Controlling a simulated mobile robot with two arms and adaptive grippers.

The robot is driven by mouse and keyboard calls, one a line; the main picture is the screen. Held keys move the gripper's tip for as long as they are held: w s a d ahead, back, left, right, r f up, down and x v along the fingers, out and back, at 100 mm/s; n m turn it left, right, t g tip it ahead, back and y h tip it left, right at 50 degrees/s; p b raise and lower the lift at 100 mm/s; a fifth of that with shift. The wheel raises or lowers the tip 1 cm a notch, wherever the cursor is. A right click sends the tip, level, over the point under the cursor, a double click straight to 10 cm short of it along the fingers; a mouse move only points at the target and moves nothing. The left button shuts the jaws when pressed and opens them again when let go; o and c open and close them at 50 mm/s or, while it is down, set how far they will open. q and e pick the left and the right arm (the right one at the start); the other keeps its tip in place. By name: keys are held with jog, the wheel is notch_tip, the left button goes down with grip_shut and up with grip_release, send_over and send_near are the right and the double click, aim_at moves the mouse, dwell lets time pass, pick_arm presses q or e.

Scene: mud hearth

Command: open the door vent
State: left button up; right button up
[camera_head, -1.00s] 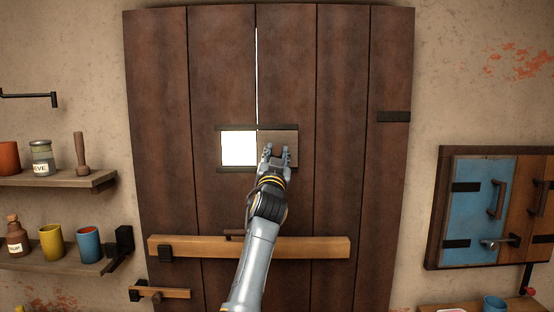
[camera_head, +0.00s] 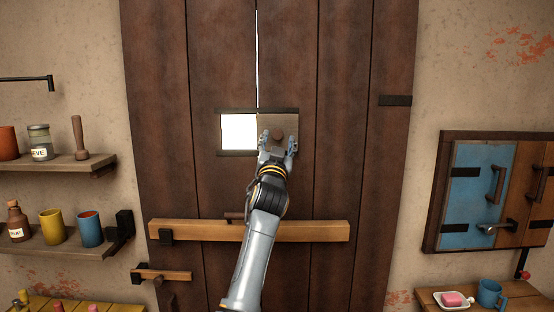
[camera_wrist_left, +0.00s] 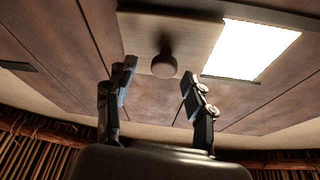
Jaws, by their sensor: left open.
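The door vent is a small opening (camera_head: 239,132) in the dark plank door, bright with light, with a sliding wooden panel (camera_head: 270,120) to its right between two dark rails. The opening is uncovered. A round brown knob (camera_head: 278,135) sits on the panel; the knob also shows in the left wrist view (camera_wrist_left: 164,65). My left gripper (camera_head: 278,146) is in front of the panel with its fingers spread at either side of the knob. In the left wrist view, the open fingers (camera_wrist_left: 158,88) hold nothing, and the knob lies beyond their tips. My right gripper is not in view.
A wooden bar (camera_head: 300,231) crosses the door below the vent. Shelves (camera_head: 70,165) with jars and cups are on the left wall. A blue and brown shuttered cabinet (camera_head: 484,190) hangs at right, above a small shelf with a blue mug (camera_head: 490,295).

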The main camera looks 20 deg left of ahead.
pick_arm(q)
jog(key=v, duration=1)
jog(key=shift+d, duration=0.25)
